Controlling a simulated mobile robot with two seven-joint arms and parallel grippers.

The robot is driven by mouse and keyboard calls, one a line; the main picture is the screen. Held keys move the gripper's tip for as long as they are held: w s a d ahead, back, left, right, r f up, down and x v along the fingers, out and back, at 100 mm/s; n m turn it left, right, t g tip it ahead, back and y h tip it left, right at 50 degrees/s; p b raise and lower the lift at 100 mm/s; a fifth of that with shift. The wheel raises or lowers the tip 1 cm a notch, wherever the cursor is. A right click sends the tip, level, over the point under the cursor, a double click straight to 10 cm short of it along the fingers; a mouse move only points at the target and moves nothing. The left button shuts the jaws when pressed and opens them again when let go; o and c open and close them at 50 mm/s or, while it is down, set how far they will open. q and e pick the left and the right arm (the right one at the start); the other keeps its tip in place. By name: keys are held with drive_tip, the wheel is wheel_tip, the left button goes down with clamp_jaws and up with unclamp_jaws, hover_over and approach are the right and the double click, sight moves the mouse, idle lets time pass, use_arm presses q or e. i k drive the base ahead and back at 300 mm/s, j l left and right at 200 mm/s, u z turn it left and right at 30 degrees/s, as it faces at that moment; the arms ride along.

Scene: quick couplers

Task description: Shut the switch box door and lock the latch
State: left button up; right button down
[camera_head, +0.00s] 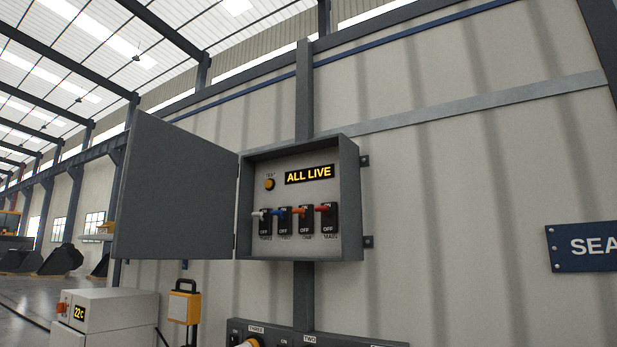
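The grey switch box (350,200) is fixed to a post on the wall, in the middle of the head view. Its door (175,190) is hinged on the box's left side and stands wide open to the left. Inside are several toggle switches (304,219) with coloured levers, a round amber test button (269,184) and a lit display (309,175) reading "ALL LIVE". Two dark lugs (365,160) stick out from the box's right side; I cannot tell whether either is part of the latch. Neither of my grippers is in view.
Below the box is a dark panel (310,338) with labels "THREE" and "TWO". A white cabinet (105,312) with a "22c" display and a yellow-framed unit (184,303) stand at lower left. A blue sign (585,247) is on the right wall. The space before the box looks clear.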

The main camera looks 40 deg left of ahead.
sight(176, 201)
drive_tip(key=j, duration=1)
drive_tip(key=j+z, duration=0.1)
drive_tip(key=j, duration=1.85)
drive_tip(key=j+z, duration=0.15)
drive_tip(key=j, duration=0.8)
drive_tip(key=k+j, duration=0.15)
drive_tip(key=j, duration=0.8)
